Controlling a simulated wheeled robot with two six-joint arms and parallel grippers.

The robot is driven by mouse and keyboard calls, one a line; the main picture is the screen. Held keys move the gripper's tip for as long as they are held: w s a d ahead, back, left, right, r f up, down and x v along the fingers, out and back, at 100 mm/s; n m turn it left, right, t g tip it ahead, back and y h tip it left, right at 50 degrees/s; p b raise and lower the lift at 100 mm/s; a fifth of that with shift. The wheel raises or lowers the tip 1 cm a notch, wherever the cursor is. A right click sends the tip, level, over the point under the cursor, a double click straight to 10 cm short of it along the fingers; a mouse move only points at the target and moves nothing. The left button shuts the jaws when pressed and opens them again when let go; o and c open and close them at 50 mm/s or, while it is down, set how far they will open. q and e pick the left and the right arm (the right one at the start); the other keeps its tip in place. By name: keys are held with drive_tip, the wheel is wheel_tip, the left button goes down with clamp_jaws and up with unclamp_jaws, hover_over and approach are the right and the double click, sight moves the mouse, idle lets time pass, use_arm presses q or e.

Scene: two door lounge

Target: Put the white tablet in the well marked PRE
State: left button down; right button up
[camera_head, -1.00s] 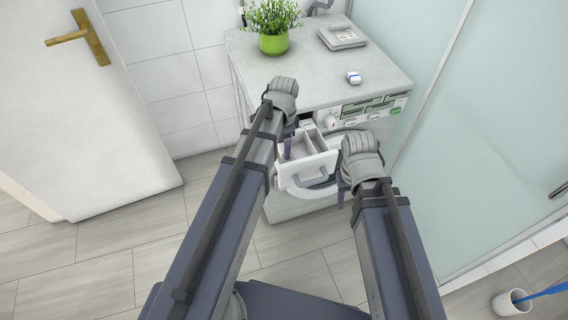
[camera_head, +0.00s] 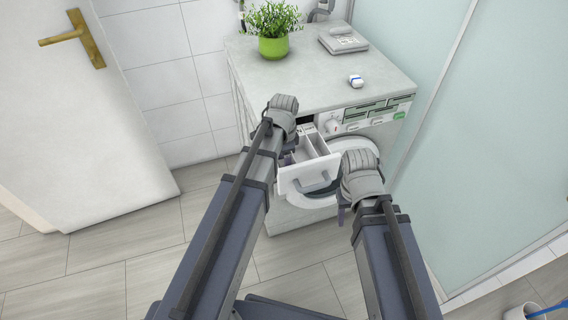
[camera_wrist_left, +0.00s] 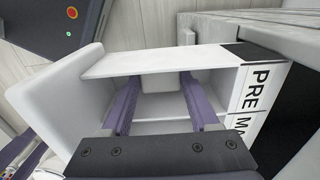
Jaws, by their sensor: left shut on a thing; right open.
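The detergent drawer (camera_head: 310,177) of the washing machine stands pulled out. In the left wrist view, the PRE label (camera_wrist_left: 257,88) is on the dark-and-white strip at the inner end of one well (camera_wrist_left: 222,85); the neighbouring label starts MA. My left gripper (camera_head: 287,156) is down at the drawer, and its fingers (camera_wrist_left: 161,104) reach into the PRE well. A white tablet (camera_wrist_left: 162,84) shows between them, hard to tell from the white walls. My right gripper (camera_head: 344,212) is open and empty, in front of the machine, right of the drawer front.
On the machine's top (camera_head: 300,88) are a green potted plant (camera_head: 272,30), a grey folded item (camera_head: 343,41) and a small white-and-blue piece (camera_head: 356,80). A glass panel (camera_head: 490,150) is at the right, a door (camera_head: 90,130) at the left. Floor is clear left of the machine.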

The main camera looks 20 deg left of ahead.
use_arm(q)
drive_tip(key=shift+f, duration=0.2)
drive_tip(key=shift+c, duration=0.7)
unclamp_jaws()
drive_tip(key=shift+r, duration=0.15)
wheel_tip(320, 180, up, 12)
drive_tip(key=p, duration=1.2)
drive_tip(key=s+d+n+y, duration=0.1)
drive_tip(key=s+d+n, duration=0.6)
drive_tip(key=s+d, duration=0.3)
drive_tip(key=shift+s+d, duration=0.25)
drive_tip(key=shift+s, duration=1.9)
drive_tip(key=shift+r, duration=0.1)
